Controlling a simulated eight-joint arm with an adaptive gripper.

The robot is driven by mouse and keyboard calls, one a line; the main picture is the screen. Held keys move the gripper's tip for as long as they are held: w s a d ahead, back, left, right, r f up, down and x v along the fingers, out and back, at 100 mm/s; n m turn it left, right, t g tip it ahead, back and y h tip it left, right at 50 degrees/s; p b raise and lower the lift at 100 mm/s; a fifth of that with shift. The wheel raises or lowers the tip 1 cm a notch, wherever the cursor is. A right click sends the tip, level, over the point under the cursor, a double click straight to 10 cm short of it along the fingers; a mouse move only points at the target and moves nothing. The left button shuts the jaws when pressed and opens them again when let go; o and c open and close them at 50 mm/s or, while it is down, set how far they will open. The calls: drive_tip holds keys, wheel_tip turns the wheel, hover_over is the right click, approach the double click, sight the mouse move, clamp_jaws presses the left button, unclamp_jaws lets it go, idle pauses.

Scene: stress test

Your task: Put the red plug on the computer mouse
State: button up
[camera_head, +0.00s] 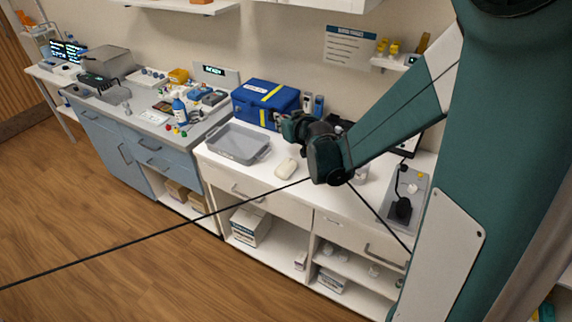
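A pale, rounded object (286,169) that looks like the computer mouse lies on the white counter, below and to the left of my gripper in the picture. My gripper (291,126) is above the white counter in front of the blue box. Its fingers are dark and small, and I cannot tell whether they are open or shut or hold anything.
A grey, see-through tray (238,158) sits left of the pale object. A blue box (266,102) with a yellow stripe stands behind. A blue-and-white bottle (179,111) stands on the grey counter.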

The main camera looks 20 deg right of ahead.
wheel_tip(320, 180, up, 3)
drive_tip(key=m+h, duration=0.1)
hover_over(286, 165)
drive_tip(key=shift+f, duration=0.15)
idle(0.3)
drive_tip(key=shift+f+b, duration=0.95)
drive_tip(key=shift+f, duration=2)
drive_tip(key=shift+f+b, duration=0.75)
drive_tip(key=shift+f, duration=1.35)
drive_tip(key=shift+f, duration=0.1)
drive_tip(key=o, duration=0.5)
drive_tip(key=shift+c, duration=0.2)
drive_tip(key=o, duration=0.4)
